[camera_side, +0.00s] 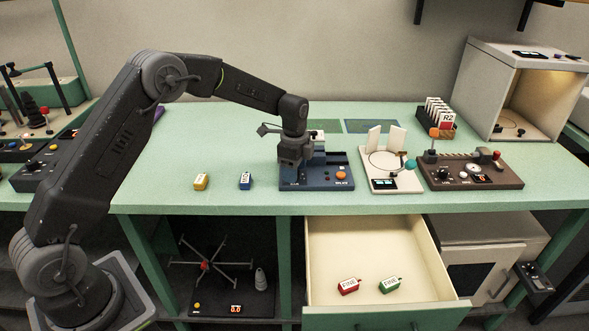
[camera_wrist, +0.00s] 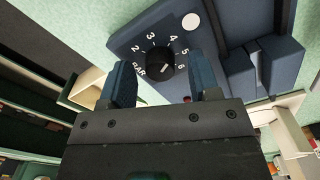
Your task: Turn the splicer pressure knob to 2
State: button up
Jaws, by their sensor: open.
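The splicer is a dark blue unit (camera_side: 318,183) near the front of the green bench, with an orange button (camera_side: 341,175) at its right. In the wrist view its black pressure knob (camera_wrist: 160,61) sits on the blue panel (camera_wrist: 128,37), ringed by white marks 2 to 6 and BAR. A short pale line shows on the knob; I cannot tell surely which number it points to. My gripper (camera_side: 293,163) points down over the splicer's left part and hides the knob in the side view. Its two fingers stand apart on either side of the knob; contact cannot be told.
A cream device (camera_side: 378,183) and a brown panel (camera_side: 450,183) stand to the splicer's right. An open drawer (camera_side: 325,234) below holds red and green tagged pieces.

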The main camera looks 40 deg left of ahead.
jog(key=shift+f, duration=0.2)
jog(key=c, duration=0.9)
